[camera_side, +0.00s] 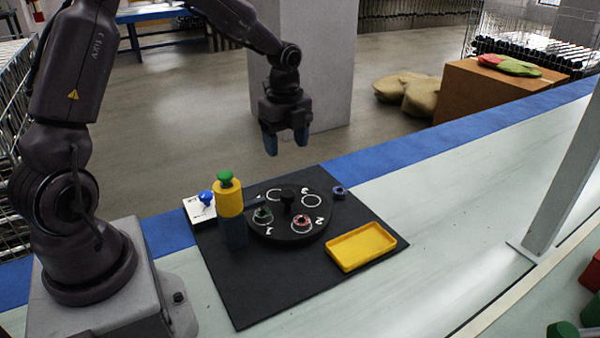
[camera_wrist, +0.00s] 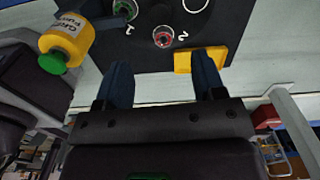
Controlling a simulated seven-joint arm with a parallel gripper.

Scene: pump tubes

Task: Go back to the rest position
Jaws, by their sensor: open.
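My gripper (camera_side: 286,143) hangs in the air above and behind the black board (camera_side: 270,299), fingers apart and empty. In the wrist view my gripper (camera_wrist: 160,85) shows two blue fingers with nothing between them. On the board stands a round black turntable (camera_side: 270,232) with numbered white circles. A green-marked tube (camera_side: 263,215) stands by circle 1 and a red-marked tube (camera_side: 302,223) by circle 2. A dark blue ring-like piece (camera_side: 339,192) lies right of the turntable. A yellow cylinder with a green top (camera_side: 228,198) stands on a dark post left of the turntable.
A yellow tray (camera_side: 361,247) lies empty at the board's right. A blue button on a white plate (camera_side: 200,209) is at the board's left corner. A slanted white post (camera_side: 567,170) rises from the table at right. The air around my gripper is clear.

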